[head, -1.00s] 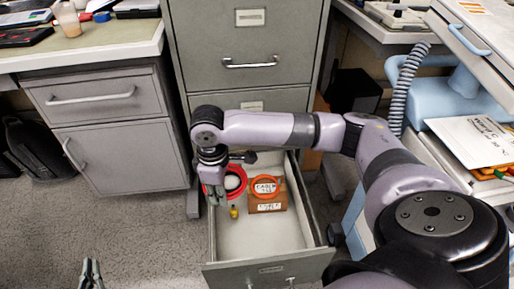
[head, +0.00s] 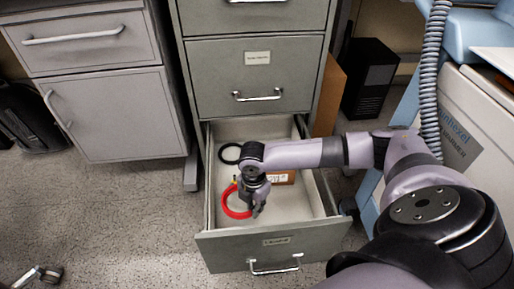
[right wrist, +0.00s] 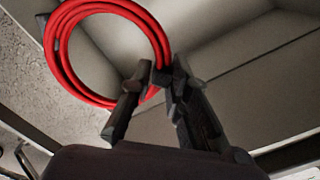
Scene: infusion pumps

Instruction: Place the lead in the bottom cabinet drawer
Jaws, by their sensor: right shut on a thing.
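The lead is a red coil (head: 232,206) with a dark end piece. It is inside the open bottom drawer (head: 275,243) of the grey cabinet, toward the front left. My right gripper (head: 259,208) reaches down into the drawer and is shut on the lead. In the right wrist view the red coil (right wrist: 62,50) reaches the fingertips (right wrist: 158,88), with its dark end between them. Whether the coil touches the drawer floor is unclear.
A black ring (head: 229,153) lies at the back left of the drawer. The closed drawer above (head: 258,75) overhangs the back. The drawer's front right floor is clear. A black case (head: 368,78) stands right of the cabinet.

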